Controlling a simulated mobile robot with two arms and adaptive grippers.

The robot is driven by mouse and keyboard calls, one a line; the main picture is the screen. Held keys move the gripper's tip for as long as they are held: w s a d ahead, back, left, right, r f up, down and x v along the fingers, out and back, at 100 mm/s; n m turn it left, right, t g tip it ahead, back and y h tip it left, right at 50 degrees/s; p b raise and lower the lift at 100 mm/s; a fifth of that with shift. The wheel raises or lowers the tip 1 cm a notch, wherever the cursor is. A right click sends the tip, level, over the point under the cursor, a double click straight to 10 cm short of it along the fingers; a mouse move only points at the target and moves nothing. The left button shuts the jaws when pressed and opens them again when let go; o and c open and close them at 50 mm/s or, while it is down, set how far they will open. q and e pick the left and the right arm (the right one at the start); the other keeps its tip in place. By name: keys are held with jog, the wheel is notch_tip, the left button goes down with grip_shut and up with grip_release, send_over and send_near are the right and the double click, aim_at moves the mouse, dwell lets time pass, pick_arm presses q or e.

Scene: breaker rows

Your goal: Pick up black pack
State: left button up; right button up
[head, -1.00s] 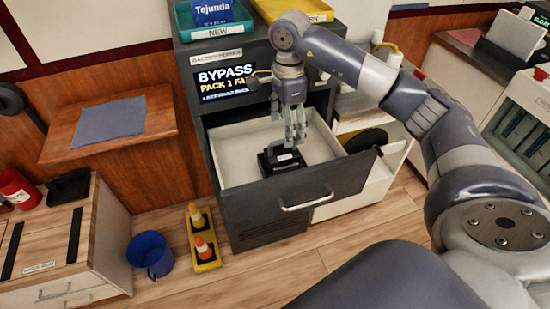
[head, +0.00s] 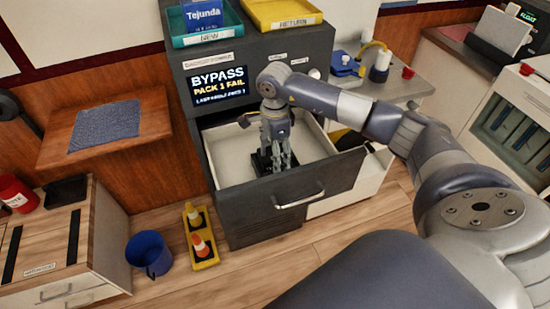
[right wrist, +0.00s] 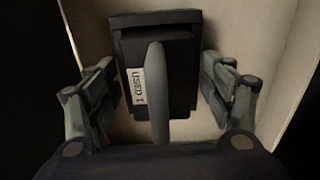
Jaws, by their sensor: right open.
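The black pack (head: 262,160) lies in the open drawer (head: 232,160) of the dark cabinet, mostly hidden behind my right gripper (head: 278,165) in the head view. In the right wrist view the black pack (right wrist: 180,75) has a grey handle-like bar along its middle and a white label reading "USED 1". My right gripper (right wrist: 160,100) is open there, with one finger on each side of the pack and a gap visible beside it. It does not hold the pack. My left gripper is not in view.
Above are a teal tray (head: 205,35) marked "NEW", a yellow tray (head: 283,12) and a screen (head: 218,86) reading "BYPASS PACK 1 FAIL".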

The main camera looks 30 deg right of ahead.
jog(key=shift+c, duration=1.1)
jog(key=c, duration=0.9)
grip_shut()
jog(key=shift+r, duration=0.2)
jog(key=shift+w, duration=0.1)
jog(key=shift+r, duration=0.15)
notch_tip(320, 180, up, 9)
jog(key=shift+r+b, duration=0.15)
jog(key=shift+b, duration=0.7)
jog(key=shift+r, duration=0.5)
pick_arm(q)
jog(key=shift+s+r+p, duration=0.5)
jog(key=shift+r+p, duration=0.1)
jog(key=shift+p, duration=0.9)
pick_arm(e)
jog(key=shift+r, duration=1.9)
